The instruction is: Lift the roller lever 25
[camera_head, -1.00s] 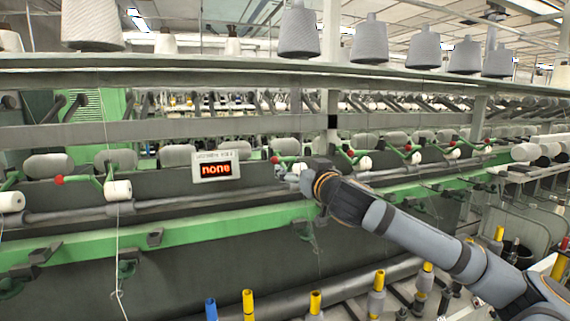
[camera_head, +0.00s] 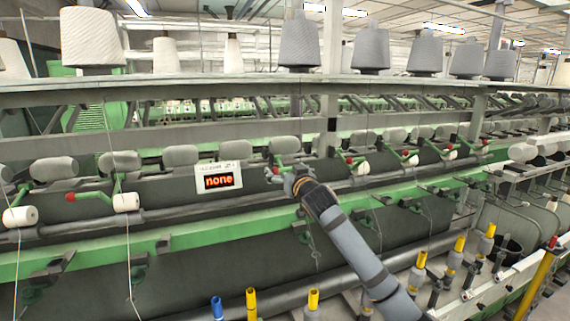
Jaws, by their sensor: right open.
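Green roller levers with red knobs line the machine. The lever by my right gripper (camera_head: 289,182) is a green lever (camera_head: 280,162) with a red knob (camera_head: 275,170); no number on it is readable. My right gripper is open with its fingers at the lever, close to the red knob; I cannot tell whether they touch. The gripper hides part of the lever and any white roller there. A small sign (camera_head: 219,181) left of it reads "none". My left gripper is not in view.
Other levers stand nearby, one with a white roller (camera_head: 126,202) at left and one with a red knob (camera_head: 350,160) to the right. Above runs a shelf (camera_head: 200,88) with yarn cones (camera_head: 299,43). Yellow-topped spindles (camera_head: 313,300) stand below. Threads hang at left.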

